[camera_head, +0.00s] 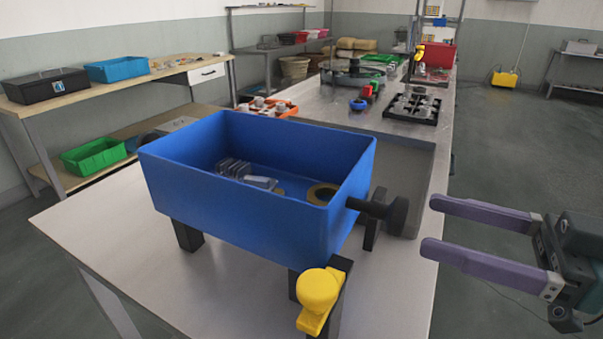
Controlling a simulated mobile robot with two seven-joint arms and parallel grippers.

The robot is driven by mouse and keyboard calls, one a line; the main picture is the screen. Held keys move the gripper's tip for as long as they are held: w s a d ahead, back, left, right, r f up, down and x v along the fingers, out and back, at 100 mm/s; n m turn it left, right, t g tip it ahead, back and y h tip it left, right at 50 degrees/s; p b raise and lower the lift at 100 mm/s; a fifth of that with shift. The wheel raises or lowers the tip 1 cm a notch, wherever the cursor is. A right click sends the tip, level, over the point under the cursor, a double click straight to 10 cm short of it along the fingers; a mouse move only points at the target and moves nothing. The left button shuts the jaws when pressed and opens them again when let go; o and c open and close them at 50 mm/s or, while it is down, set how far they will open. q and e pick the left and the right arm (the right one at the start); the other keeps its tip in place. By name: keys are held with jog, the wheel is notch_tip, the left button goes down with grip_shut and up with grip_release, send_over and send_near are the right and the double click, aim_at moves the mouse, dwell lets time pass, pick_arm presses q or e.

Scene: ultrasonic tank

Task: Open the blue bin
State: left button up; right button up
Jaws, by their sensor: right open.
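The blue bin (237,211) stands on black legs on the near metal table. Its top is uncovered, and some clear pieces (246,174) and a brownish ring (322,193) lie inside. A black knob on a shaft (395,213) sticks out from its right side. A yellow round-headed part (318,291) sits on a black post at the front right corner. My right gripper (430,225) is to the right of the knob, apart from it. Its two purple fingers are spread and empty, pointing left. My left gripper does not show.
The near table (130,222) is bare left of the bin. Behind, a long table carries a black tray (412,106) and an orange tray (267,107). A side bench at left holds a black box (45,86) and a smaller blue bin (117,69). The floor at right is open.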

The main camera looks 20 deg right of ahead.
aim_at(400, 214)
jog(key=x, duration=0.5)
jog(key=shift+w+a, duration=0.2)
jog(key=shift+w, duration=0.05)
grip_shut()
dwell(0.4)
